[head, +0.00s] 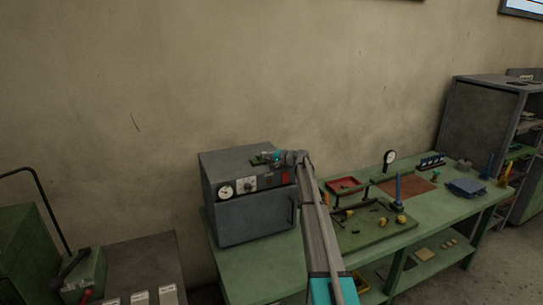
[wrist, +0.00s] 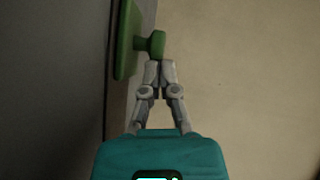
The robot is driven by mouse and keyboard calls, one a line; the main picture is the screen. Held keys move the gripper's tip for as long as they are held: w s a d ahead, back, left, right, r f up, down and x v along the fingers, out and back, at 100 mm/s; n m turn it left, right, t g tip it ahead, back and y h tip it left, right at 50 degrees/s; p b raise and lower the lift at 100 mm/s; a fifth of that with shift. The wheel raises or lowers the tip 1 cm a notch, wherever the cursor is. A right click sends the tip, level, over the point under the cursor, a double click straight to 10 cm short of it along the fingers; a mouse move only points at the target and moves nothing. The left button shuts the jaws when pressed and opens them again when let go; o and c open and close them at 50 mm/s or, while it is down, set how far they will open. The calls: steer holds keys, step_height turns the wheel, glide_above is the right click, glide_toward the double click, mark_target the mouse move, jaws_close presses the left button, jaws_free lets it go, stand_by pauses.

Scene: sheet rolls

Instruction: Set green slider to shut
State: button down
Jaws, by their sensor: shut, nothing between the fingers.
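The green slider shows in the wrist view as a flat green plate (wrist: 126,40) with a round green knob (wrist: 156,44) sticking out to its right. In the head view, a small dark green piece (head: 258,161) lies on top of the grey box (head: 250,219). My gripper (wrist: 160,65) is shut and empty, its fingertips right at the near side of the knob. I cannot tell if they touch it. In the head view my gripper (head: 270,157) is over the box top, partly hidden and too small to make out clearly.
The box front has a gauge (head: 226,191) and a dial panel. It stands on a green workbench (head: 245,270). Right of my arm are a green board (head: 375,233) with tools, a red tray (head: 343,185) and a brown mat (head: 407,187). Room above the box is clear.

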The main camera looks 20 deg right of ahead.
steer(key=shift+a, duration=0.2)
steer(key=shift+d, duration=0.2)
steer(key=shift+d+r, duration=0.25)
steer(key=shift+d, duration=0.35)
steer(key=shift+s+d+r+p, duration=0.15)
steer(key=shift+d+p, duration=0.25)
steer(key=shift+d, duration=0.8)
steer(key=p+v, duration=0.1)
steer(key=v, duration=0.9)
steer(key=shift+s+d, duration=0.1)
steer(key=shift+d, duration=0.05)
